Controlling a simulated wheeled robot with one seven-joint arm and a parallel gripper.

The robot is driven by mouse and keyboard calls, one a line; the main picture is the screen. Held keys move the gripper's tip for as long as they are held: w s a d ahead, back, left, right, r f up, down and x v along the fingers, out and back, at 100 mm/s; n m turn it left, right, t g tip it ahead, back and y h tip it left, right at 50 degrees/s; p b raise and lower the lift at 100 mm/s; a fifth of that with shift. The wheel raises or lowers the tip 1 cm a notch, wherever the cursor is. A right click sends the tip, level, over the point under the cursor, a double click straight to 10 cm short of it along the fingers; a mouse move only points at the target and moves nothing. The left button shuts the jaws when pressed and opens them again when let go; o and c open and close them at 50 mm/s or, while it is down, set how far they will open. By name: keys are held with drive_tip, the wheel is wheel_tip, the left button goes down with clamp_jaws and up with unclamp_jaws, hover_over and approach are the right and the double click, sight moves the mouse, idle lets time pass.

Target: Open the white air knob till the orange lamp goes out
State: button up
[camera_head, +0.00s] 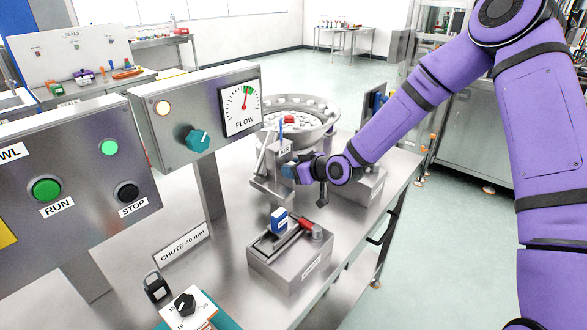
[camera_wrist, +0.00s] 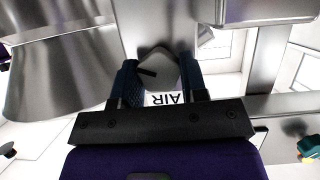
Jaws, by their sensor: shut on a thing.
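In the wrist view the air knob (camera_wrist: 158,72) is a pale grey-white knob with a dark pointer line, beside an upside-down AIR label (camera_wrist: 165,99). My gripper (camera_wrist: 162,80) has its two dark blue fingers on either side of the knob, shut on it. In the head view my gripper (camera_head: 289,171) is at the post below the AIR label (camera_head: 285,149), and its fingers and arm hide the knob. A lamp (camera_head: 162,107) on the FLOW panel glows a pale, whitish orange and looks lit.
The FLOW gauge (camera_head: 240,106) and a teal knob (camera_head: 198,139) sit on the grey panel. A bowl feeder (camera_head: 300,112) stands behind my gripper. A metal fixture with a blue block (camera_head: 279,219) stands in front. RUN (camera_head: 46,189) and STOP (camera_head: 127,192) buttons are at left.

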drive_tip(key=m+g+y, duration=0.1)
drive_tip(key=m+y, duration=0.1)
drive_tip(key=m, duration=0.1)
drive_tip(key=shift+w+d+m+g, duration=0.15)
drive_tip(key=shift+m+g, duration=0.15)
drive_tip(key=shift+g, duration=0.1)
idle(0.4)
drive_tip(key=o, duration=0.9)
drive_tip(key=v, duration=1)
drive_tip(key=shift+d, duration=0.35)
drive_tip(key=shift+s, duration=0.2)
